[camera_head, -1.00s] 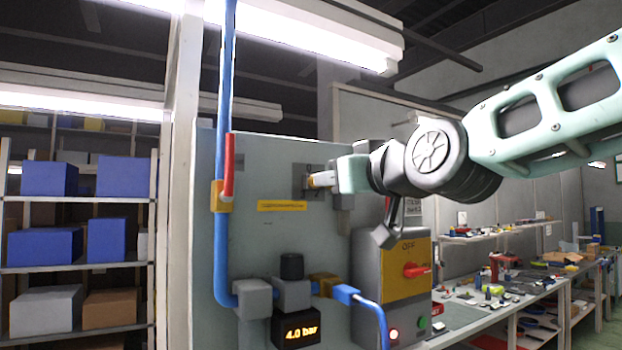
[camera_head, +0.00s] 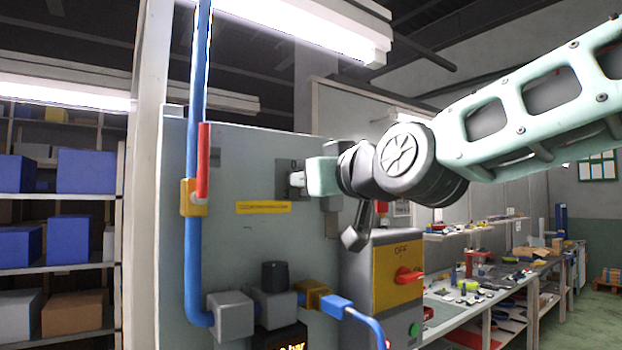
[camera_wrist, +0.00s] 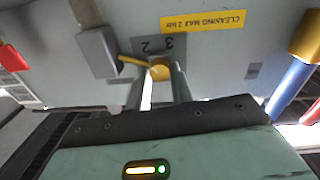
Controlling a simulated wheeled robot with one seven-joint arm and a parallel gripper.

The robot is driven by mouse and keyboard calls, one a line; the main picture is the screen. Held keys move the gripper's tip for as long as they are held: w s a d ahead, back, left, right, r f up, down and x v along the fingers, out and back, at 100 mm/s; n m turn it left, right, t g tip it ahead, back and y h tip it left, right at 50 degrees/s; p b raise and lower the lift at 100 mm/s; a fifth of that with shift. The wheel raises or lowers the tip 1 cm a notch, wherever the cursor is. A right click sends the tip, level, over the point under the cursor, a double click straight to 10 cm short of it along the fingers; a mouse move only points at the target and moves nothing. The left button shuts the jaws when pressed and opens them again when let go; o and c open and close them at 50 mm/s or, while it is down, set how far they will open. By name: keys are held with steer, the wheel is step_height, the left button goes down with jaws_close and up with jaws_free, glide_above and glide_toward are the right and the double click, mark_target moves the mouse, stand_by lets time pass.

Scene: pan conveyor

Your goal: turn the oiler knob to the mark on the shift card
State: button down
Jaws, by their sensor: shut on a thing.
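The oiler knob (camera_wrist: 158,71) is yellow, in front of a dark plate with the figures 2 and 3, which appear upside down in the wrist view. A thin yellow arm on it points to picture left. My gripper (camera_wrist: 160,86) is shut on the knob, one finger on each side. In the head view my gripper (camera_head: 298,181) meets the dark scale plate (camera_head: 284,166) on the grey panel, and the knob is mostly hidden.
A blue pipe (camera_head: 193,255) with a red lever (camera_head: 203,160) runs up the panel at left. A black knob (camera_head: 275,274) sits below. A yellow switch box with a red OFF switch (camera_head: 408,275) stands close under my wrist. A yellow label (camera_wrist: 203,20) mentions cleaning, max 2 bar.

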steer(key=shift+f+m+b, duration=0.1)
steer(key=shift+m+b, duration=0.2)
steer(key=shift+b, duration=0.05)
steer(key=shift+d+m+g+b, duration=0.1)
steer(key=shift+m+g+b, duration=0.3)
steer(key=shift+m+b, duration=4.25)
steer(key=m+p, duration=0.3)
steer(key=m, duration=0.1)
steer(key=shift+p, duration=0.35)
steer(key=c, duration=1.2)
jaws_free()
steer(key=shift+c, duration=0.2)
